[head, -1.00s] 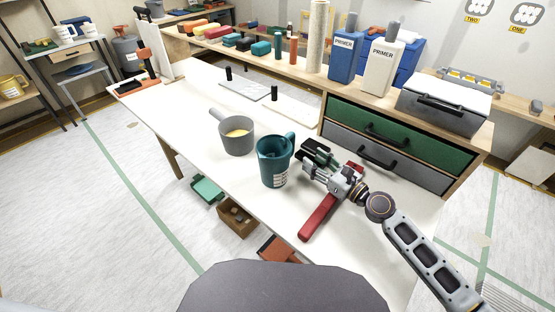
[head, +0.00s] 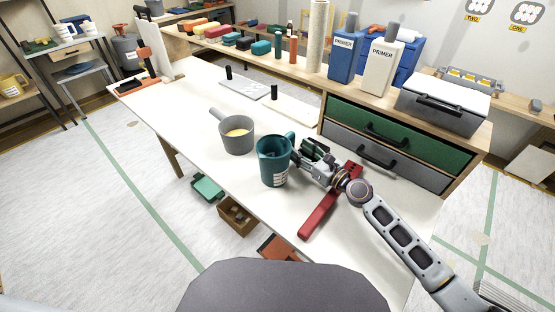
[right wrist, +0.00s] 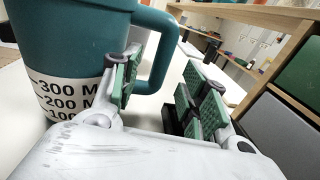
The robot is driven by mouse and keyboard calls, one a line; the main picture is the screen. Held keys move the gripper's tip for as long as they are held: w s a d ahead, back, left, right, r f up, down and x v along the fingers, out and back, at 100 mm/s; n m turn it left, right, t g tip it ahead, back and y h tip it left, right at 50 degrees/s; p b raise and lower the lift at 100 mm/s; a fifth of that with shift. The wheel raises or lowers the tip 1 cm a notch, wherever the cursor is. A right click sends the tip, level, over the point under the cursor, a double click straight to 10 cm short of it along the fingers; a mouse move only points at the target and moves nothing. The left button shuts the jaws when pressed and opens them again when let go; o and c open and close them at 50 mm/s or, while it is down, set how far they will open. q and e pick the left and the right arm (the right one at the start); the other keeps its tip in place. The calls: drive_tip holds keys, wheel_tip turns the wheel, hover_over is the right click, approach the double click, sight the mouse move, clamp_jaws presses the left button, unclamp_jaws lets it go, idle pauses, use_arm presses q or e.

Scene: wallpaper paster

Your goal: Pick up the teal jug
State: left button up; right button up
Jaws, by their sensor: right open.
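The teal jug (head: 272,165) stands upright on the white table (head: 190,110), its measure label facing me and its handle to the right. My right gripper (head: 304,152) is open at the jug's handle side. In the right wrist view the jug (right wrist: 70,35) fills the upper left, with label marks readable. There the handle (right wrist: 168,50) shows between the two green-padded fingers of my right gripper (right wrist: 163,88). The left finger overlaps the jug's side; I cannot tell if it touches. My left gripper is not in view.
A grey pot (head: 236,135) with yellowish contents stands just left of the jug. The table's front left is clear.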

sight(293, 145)
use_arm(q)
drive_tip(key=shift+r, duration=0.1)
use_arm(e)
drive_tip(key=shift+w+a, duration=0.1)
drive_tip(key=shift+x, duration=1.4)
drive_tip(key=shift+w+a+r, duration=0.1)
drive_tip(key=shift+w+a, duration=0.3)
drive_tip(key=shift+w, duration=0.1)
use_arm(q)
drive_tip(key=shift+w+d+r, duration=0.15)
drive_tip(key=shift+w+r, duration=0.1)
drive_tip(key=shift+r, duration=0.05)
use_arm(e)
drive_tip(key=shift+w+a, duration=0.3)
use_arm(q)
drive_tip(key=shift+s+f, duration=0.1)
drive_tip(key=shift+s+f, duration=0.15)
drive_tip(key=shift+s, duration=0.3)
use_arm(e)
clamp_jaws()
